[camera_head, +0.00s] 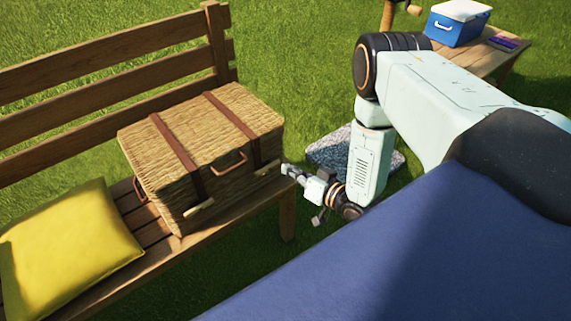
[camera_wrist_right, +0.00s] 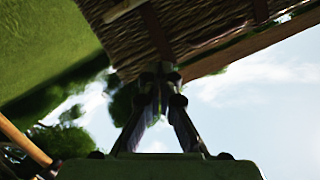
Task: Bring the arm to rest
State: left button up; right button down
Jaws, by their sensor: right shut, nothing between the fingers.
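My right arm comes in from the right in the head view, bent at the elbow with its forearm hanging down. My right gripper (camera_head: 287,170) points left and ends close to the front right corner of a wicker basket (camera_head: 175,155). I cannot tell whether it touches the basket. In the wrist view the right gripper's fingers (camera_wrist_right: 160,78) meet at the tips with nothing between them. The basket's wicker side (camera_wrist_right: 205,25) fills the top of that view. The basket's lid is down. My left gripper is not in view.
The basket stands on a wooden bench (camera_head: 110,85) with a yellow cushion (camera_head: 70,245) at its left. A stone slab (camera_head: 328,150) lies on the grass behind my forearm. A blue cooler (camera_head: 455,28) stands on a wooden table (camera_head: 480,62) at the top right. A blue surface (camera_head: 400,255) fills the lower right.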

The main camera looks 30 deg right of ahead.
dwell(0.4)
jog(key=shift+f, duration=0.1)
jog(key=s+a+f+g+h, duration=0.25)
jog(key=s+f+g, duration=0.55)
jog(key=s, duration=0.4)
jog(key=s+a+r+n+g, duration=0.1)
jog(key=s+a+r+g, duration=0.1)
jog(key=s, duration=0.7)
jog(key=s+a+r+n+g, duration=0.1)
jog(key=s+a+g, duration=0.3)
jog(key=s, duration=0.5)
jog(key=shift+s+a+r+n+g+h, duration=0.2)
jog(key=shift+a+r+n+g+h, duration=0.2)
jog(key=shift+g, duration=0.2)
jog(key=shift+d, duration=0.1)
